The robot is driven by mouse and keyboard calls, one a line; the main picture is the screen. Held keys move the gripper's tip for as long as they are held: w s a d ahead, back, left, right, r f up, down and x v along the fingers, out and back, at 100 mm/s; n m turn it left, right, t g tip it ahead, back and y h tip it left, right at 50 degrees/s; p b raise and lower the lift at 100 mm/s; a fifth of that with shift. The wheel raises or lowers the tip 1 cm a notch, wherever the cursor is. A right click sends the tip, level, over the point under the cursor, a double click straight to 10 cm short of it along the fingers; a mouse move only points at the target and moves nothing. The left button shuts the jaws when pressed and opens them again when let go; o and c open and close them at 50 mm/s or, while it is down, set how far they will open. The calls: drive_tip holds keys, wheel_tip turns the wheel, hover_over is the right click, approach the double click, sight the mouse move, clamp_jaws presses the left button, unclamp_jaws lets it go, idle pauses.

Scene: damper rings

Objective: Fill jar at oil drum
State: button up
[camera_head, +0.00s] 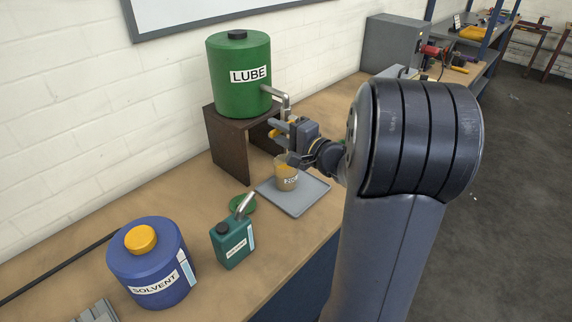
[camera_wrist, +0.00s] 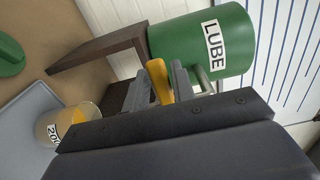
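The green oil drum (camera_head: 238,55) marked LUBE stands on a dark wooden stand. A grey metal spout (camera_head: 276,92) comes out of its right side and bends down. The tap's yellow lever (camera_wrist: 160,80) lies between the two fingers of my gripper (camera_wrist: 162,88), which look closed against it. In the head view my gripper (camera_head: 278,133) is at the tap, partly hiding it. A clear jar (camera_head: 286,178) with a number label stands upright below, on the grey tray. Amber oil shows in it, also in the wrist view (camera_wrist: 79,115); its exact level is hard to read.
The grey tray (camera_head: 307,199) lies on the bench before the stand (camera_head: 232,152). A grey box (camera_head: 392,42) stands farther back.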

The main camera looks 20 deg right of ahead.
drive_tip(key=o, duration=0.3)
drive_tip(key=shift+r, duration=0.1)
drive_tip(key=shift+s+d, duration=0.1)
drive_tip(key=shift+s, duration=0.05)
drive_tip(key=shift+b+v, duration=0.5)
drive_tip(key=shift+v, duration=0.3)
drive_tip(key=b+v, duration=0.2)
drive_tip(key=v, duration=0.4)
idle(0.5)
drive_tip(key=shift+p+x, duration=1.1)
drive_tip(key=shift+x, duration=2)
